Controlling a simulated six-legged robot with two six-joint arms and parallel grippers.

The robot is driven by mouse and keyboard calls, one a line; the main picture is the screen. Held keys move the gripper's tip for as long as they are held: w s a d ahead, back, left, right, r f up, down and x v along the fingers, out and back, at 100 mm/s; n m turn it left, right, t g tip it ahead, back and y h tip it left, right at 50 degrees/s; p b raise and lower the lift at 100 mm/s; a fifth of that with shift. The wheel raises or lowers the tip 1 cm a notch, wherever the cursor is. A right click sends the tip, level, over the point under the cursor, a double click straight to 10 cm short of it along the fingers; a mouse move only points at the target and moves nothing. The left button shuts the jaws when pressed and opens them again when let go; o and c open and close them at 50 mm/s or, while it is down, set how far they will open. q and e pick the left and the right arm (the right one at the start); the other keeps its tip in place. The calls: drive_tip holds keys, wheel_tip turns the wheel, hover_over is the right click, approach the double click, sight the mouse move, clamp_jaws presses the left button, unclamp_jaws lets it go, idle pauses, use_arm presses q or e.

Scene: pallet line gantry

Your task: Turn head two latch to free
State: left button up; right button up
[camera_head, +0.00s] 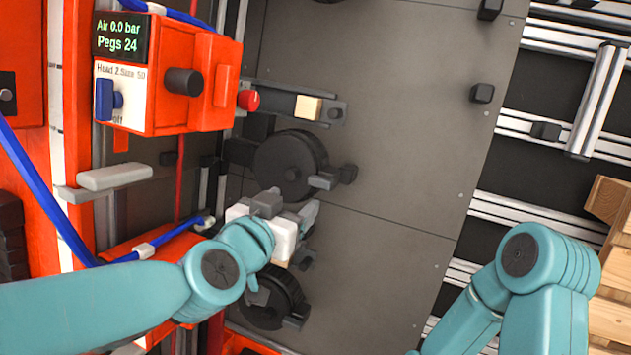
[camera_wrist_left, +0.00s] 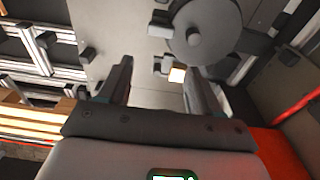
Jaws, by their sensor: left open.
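An orange control box (camera_head: 185,70) at upper left has a white label that seems to read Head 2, Size 50. A blue knob (camera_head: 109,100) sits on that label. Below and right of the box is a dark round wheel (camera_head: 280,168) with a grey lever (camera_head: 322,181) at its lower right edge. I cannot tell which part is the latch. My left gripper (camera_head: 306,222) is just below this wheel, by the panel. In the left wrist view its fingers (camera_wrist_left: 155,90) are apart, with a wheel (camera_wrist_left: 205,30) ahead and a pale block (camera_wrist_left: 177,75) beyond the fingers.
A second dark wheel (camera_head: 268,300) lies below my left gripper, partly hidden by my arm. A tan block (camera_head: 308,107) sits on a dark bar by a red knob (camera_head: 248,100). The grey panel (camera_head: 400,150) is mostly clear. Metal rails (camera_head: 545,125) and wood (camera_head: 612,320) are at right.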

sight(319, 180)
use_arm(q)
drive_tip(key=b+x, duration=0.1)
drive_tip(key=x, duration=1.1)
drive_tip(key=shift+s+f, duration=0.1)
drive_tip(key=shift+f, duration=0.1)
drive_tip(key=shift+w+d+f, duration=0.1)
drive_tip(key=shift+w+f, duration=0.05)
drive_tip(key=shift+w, duration=0.3)
drive_tip(key=shift+s, duration=0.15)
drive_tip(key=c, duration=0.8)
drive_tip(key=shift+o, duration=0.2)
